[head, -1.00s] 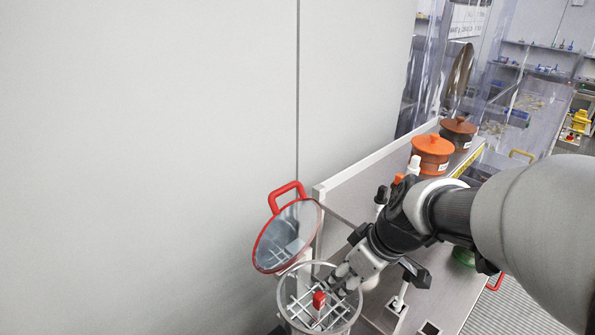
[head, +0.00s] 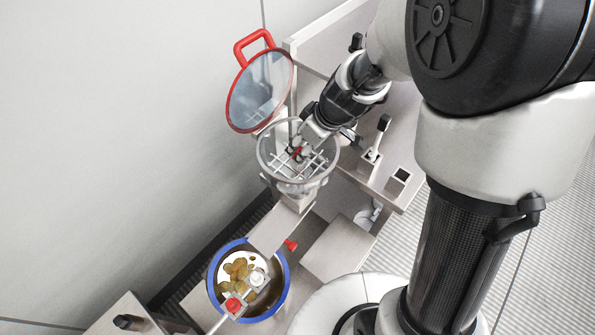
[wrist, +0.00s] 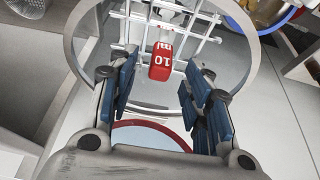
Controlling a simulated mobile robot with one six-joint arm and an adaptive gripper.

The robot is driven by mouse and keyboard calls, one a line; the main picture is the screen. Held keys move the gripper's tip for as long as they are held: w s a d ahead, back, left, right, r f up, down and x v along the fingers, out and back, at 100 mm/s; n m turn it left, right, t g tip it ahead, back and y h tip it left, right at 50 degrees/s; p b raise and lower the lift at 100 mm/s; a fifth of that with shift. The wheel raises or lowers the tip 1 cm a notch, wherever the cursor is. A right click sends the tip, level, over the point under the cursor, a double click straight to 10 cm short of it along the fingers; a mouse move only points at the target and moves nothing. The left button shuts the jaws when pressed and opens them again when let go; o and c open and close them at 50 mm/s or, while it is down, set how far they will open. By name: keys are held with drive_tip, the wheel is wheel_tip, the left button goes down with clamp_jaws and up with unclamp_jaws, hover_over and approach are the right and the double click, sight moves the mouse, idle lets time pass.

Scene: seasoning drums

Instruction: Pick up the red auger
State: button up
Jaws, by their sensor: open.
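A red block marked 10 (wrist: 161,62), which looks like the top of the red auger, stands on a pale metal grid (wrist: 190,20) in the wrist view. In the head view the red piece (head: 297,153) is partly hidden by my gripper (head: 301,146). The grid sits inside a round clear-walled drum (head: 278,177). My gripper is open, with its blue-padded fingers (wrist: 160,80) spread to the left and right of the block. No clear contact shows between fingers and block. What lies below the grid is hidden.
A red-rimmed round lid (head: 231,108) stands open behind the drum, against the wall side. A blue-rimmed pot (head: 284,284) with brownish pieces is in front, lower. A lever (head: 377,138) stands on the counter right of the drum. The drum's rim surrounds my fingers.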

sight(300, 149)
drive_tip(key=x, duration=0.4)
drive_tip(key=shift+w+a+f+b, duration=0.1)
drive_tip(key=shift+a+f+b, duration=0.1)
drive_tip(key=shift+b, duration=0.2)
clamp_jaws()
